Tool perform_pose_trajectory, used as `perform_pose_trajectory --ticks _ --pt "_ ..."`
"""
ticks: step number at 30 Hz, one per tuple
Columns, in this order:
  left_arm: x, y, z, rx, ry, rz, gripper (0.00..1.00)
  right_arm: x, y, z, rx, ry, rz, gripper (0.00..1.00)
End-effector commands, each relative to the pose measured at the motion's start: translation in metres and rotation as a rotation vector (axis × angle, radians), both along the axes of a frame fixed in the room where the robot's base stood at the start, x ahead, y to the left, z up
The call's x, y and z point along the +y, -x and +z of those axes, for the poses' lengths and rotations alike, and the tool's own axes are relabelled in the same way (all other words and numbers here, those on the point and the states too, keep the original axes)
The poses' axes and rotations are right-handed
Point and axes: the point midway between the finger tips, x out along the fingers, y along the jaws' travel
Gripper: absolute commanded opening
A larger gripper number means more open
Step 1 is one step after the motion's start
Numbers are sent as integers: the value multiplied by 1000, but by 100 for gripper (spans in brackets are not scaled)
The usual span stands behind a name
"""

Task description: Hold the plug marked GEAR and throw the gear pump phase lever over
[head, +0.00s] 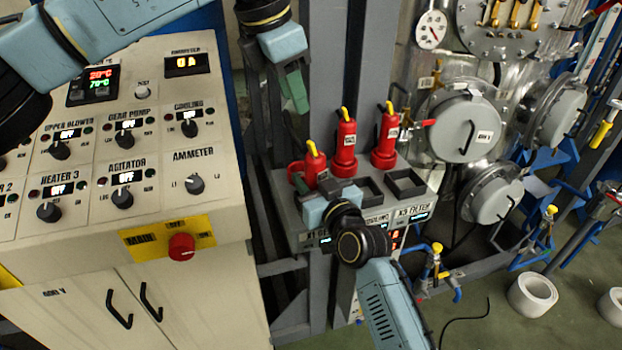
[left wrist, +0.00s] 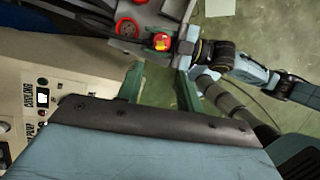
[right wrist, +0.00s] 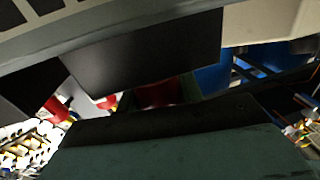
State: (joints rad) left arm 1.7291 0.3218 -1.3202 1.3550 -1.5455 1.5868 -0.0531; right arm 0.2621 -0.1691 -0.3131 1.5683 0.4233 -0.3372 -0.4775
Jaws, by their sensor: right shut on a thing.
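Three red plugs with yellow tops stand on a grey socket box (head: 290,216) in the head view: left plug (head: 313,160), middle plug (head: 345,146), right plug (head: 386,140). Their markings are too small to read. My right gripper (head: 330,196) is at the left plug, low on its front side, and is shut on it; a red body (right wrist: 160,95) shows between its fingers in the right wrist view. My left gripper (head: 296,94) hangs above and behind the left plug, fingers apart and empty (left wrist: 160,90). I cannot make out the phase lever for certain.
A control cabinet (head: 130,250) with knobs, displays and a red button (head: 181,246) stands at the left. A metal vessel (head: 470,130) with round covers and valves is at the right. White rolls (head: 532,294) lie on the floor. Grey uprights stand behind the plugs.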

Motion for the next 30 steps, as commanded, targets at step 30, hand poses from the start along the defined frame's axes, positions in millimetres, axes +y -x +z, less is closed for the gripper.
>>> perform_pose_trajectory --ticks 30 --pt "-76 81 -87 472 969 -51 0 0 0 -1 1 0 0 0"
